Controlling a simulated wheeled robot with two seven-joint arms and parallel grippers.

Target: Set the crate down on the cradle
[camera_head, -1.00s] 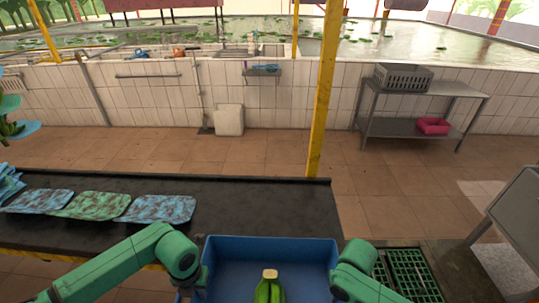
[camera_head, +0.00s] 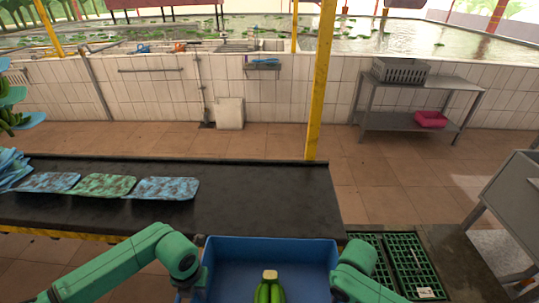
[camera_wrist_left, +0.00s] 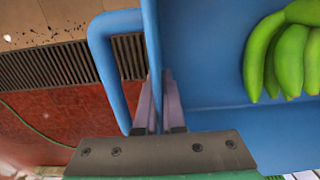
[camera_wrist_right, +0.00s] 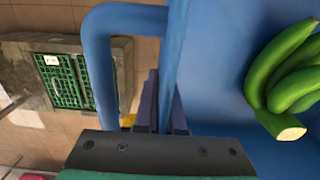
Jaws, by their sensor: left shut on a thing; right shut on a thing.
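The blue crate (camera_head: 235,243) is held level in front of me at the bottom of the head view, with green bananas (camera_head: 268,290) inside. My left gripper (camera_wrist_left: 163,105) is shut on the crate's left wall, beside a looped blue handle (camera_wrist_left: 105,60). My right gripper (camera_wrist_right: 160,105) is shut on the opposite wall, beside the other handle (camera_wrist_right: 100,60). The crate's near side is cut off by the frame. I cannot pick out the cradle for certain; green grid panels (camera_head: 415,262) lie low on a dark base to the crate's right.
A black-topped table (camera_head: 260,195) with several mottled pads (camera_head: 165,188) stands ahead, beyond the crate. A yellow post (camera_head: 320,90) rises behind it. A metal bench (camera_head: 515,200) is at the right. A shelf table with a grey basket (camera_head: 400,71) stands further back. Tiled floor (camera_head: 375,190) is open between.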

